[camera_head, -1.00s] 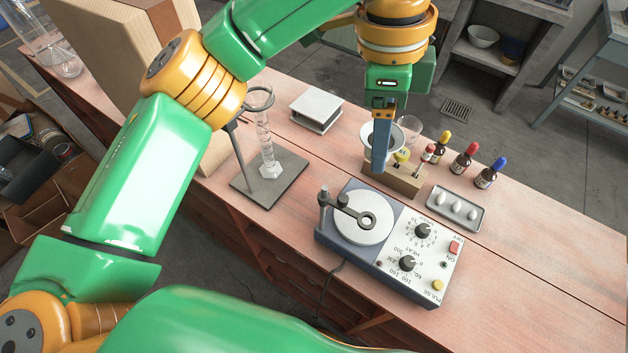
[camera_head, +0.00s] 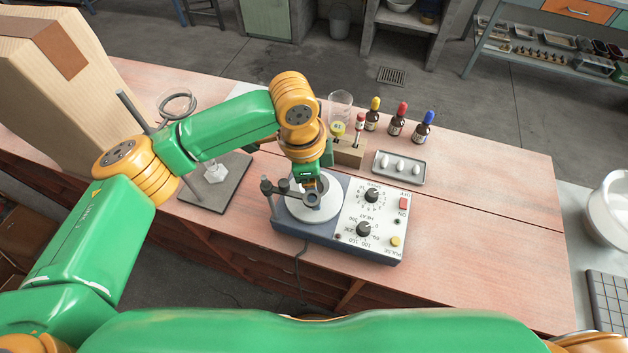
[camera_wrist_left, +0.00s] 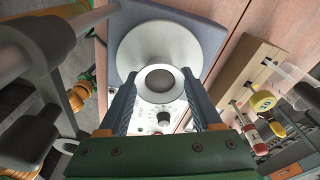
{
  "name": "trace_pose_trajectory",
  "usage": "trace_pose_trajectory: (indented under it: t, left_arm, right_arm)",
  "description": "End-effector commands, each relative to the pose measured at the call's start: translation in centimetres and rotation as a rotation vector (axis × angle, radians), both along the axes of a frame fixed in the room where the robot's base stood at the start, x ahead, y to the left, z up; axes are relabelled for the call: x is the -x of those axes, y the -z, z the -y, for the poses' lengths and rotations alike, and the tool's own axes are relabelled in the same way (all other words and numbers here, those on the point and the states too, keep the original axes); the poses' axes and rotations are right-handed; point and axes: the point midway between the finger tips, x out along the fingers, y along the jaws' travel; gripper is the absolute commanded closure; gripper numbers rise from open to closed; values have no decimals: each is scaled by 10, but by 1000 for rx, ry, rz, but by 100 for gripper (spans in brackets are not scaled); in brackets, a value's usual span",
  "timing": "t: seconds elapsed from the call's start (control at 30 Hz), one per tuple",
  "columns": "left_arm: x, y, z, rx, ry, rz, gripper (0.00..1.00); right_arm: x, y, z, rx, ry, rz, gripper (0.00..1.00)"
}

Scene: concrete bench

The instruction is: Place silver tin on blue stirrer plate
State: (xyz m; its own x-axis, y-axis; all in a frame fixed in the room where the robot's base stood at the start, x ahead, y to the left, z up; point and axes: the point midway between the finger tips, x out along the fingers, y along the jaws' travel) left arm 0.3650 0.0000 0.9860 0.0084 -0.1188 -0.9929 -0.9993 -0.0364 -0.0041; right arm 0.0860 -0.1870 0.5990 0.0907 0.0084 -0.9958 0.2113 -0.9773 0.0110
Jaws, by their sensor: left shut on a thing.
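My left gripper (camera_head: 311,192) points down over the disc, close to the ringed arm. In the left wrist view its fingers (camera_wrist_left: 161,104) are shut on the small round silver tin (camera_wrist_left: 160,80), which has a darker grey centre. The tin lies in front of the plate's disc (camera_wrist_left: 150,42); I cannot tell whether it touches it. In the head view the tin is mostly hidden by the gripper. My right gripper is out of view.
A tray with white pieces (camera_head: 399,168) and several dropper bottles are at back right. A ring stand (camera_head: 222,190) is left. The bench is clear on the right.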

Motion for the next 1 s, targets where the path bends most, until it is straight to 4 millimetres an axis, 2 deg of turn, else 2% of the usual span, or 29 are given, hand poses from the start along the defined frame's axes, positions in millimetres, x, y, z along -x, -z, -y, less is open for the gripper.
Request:
trace_pose_trajectory:
  t: [0.2, 0.23, 0.27, 0.53, 0.63, 0.9, 1.0]
  left_arm:
    - [0, 3, 0, 0, 0, -1, 88]
    - [0, 2, 0, 0, 0, -1, 26]
    - [0, 2, 0, 0, 0, -1, 21]
    - [0, 1, 0, 0, 0, 0, 21]
    - [-1, -7, -1, 0, -1, 2, 21]
    - [0, -80, -9, 1, -1, 4, 21]
    - [0, -102, -12, 1, -2, 3, 21]
  right_arm:
    - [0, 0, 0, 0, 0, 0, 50]
    - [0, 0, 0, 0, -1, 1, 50]
    - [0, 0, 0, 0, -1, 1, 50]
    - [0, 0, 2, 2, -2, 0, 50]
    - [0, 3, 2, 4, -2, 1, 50]
    - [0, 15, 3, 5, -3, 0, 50]
    - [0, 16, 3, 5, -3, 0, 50]
